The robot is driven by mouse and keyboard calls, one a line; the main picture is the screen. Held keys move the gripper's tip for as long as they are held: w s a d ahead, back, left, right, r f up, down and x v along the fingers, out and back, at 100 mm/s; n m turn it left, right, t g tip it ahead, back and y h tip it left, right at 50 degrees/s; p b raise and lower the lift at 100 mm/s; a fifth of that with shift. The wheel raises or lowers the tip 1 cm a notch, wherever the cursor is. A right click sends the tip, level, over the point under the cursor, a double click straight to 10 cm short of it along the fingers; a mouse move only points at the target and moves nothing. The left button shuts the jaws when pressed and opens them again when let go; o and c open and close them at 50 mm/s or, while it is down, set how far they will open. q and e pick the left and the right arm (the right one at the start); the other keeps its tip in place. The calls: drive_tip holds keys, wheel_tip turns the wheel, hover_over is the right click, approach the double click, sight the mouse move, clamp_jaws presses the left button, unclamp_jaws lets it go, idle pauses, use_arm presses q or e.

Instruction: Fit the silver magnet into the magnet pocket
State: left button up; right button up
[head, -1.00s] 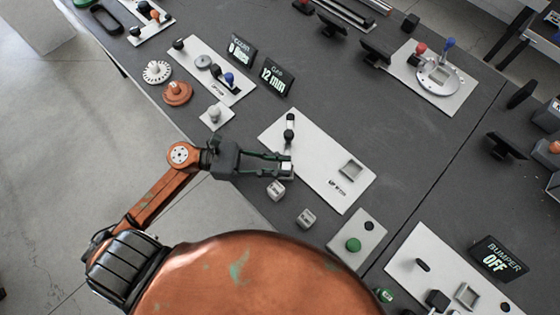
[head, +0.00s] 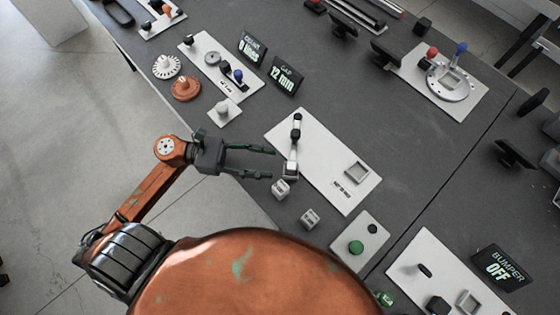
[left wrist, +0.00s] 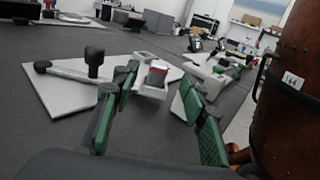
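A small silver block (head: 290,171), which looks like the magnet, sits at the near edge of a white plate (head: 325,183). It is at the end of a short bar with black knobs (head: 296,131); I cannot tell whether it is attached. A square raised-rim pocket (head: 356,172) is at the plate's right side and looks empty. My left gripper (head: 271,163) is open and empty, its fingertips just left of the block and apart from it. In the left wrist view, a block (left wrist: 157,76) shows beyond the open fingers (left wrist: 160,98). My right gripper is not in view.
Two loose grey cubes (head: 281,189) and (head: 309,218) lie by the plate's near edge. A plate with a green button (head: 356,247) is at the lower right. A white knob plate (head: 224,112) stands behind my left gripper.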

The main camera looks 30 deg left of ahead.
use_arm(q)
drive_tip(key=v, duration=0.6)
drive_tip(key=shift+a, duration=0.2)
